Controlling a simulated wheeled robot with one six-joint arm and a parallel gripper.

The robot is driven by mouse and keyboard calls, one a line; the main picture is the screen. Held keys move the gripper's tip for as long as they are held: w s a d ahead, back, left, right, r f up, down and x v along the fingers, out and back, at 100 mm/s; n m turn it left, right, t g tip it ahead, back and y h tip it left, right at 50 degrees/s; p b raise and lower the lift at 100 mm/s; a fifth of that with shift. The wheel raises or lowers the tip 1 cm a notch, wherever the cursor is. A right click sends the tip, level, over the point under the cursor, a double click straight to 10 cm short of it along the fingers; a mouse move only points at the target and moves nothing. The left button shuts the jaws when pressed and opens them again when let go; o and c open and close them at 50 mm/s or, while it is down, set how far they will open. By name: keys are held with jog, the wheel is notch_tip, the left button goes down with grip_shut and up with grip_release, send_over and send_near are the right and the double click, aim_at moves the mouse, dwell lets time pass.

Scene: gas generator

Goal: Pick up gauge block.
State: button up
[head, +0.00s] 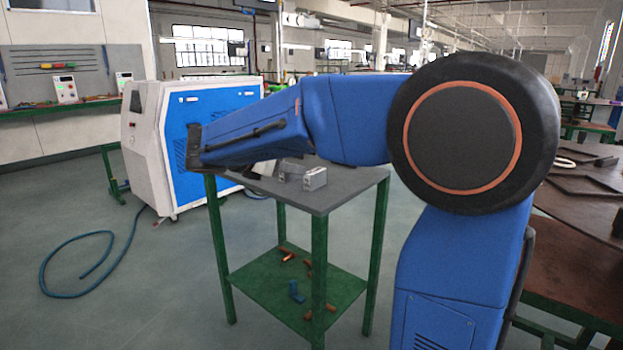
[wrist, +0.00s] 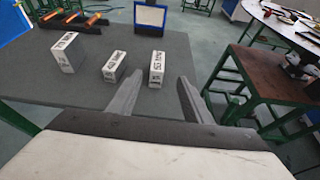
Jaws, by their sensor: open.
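Three pale grey gauge blocks with dark printed markings stand on a grey tabletop (wrist: 205,160) (head: 345,185). In the wrist view, the larger block (wrist: 66,52) is at the left, a smaller one (wrist: 116,66) is in the middle, and another (wrist: 157,68) is at the right. My gripper (wrist: 161,76) is open and empty. Its two grey fingers point towards the right block, which shows between and beyond the fingertips. In the head view, blocks (head: 314,179) show beyond my arm, partly grouped together; my gripper is largely hidden there.
A dark rack with orange bars (wrist: 72,22) and a blue-framed panel (wrist: 150,17) are at the table's far side. The green lower shelf (head: 265,285) holds copper-coloured pieces and a blue item. A brown-topped table (wrist: 265,75) stands to the right. A blue hose (head: 85,293) lies on the floor.

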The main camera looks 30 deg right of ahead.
aim_at(314, 172)
jog(key=shift+w+d+f, duration=0.1)
jog(key=shift+w+d, duration=0.2)
jog(key=x, duration=1.1)
jog(key=shift+d, duration=0.2)
jog(key=shift+x, duration=2.7)
jog(key=shift+w+a+f, duration=0.1)
jog(key=shift+w+a, duration=0.05)
grip_shut()
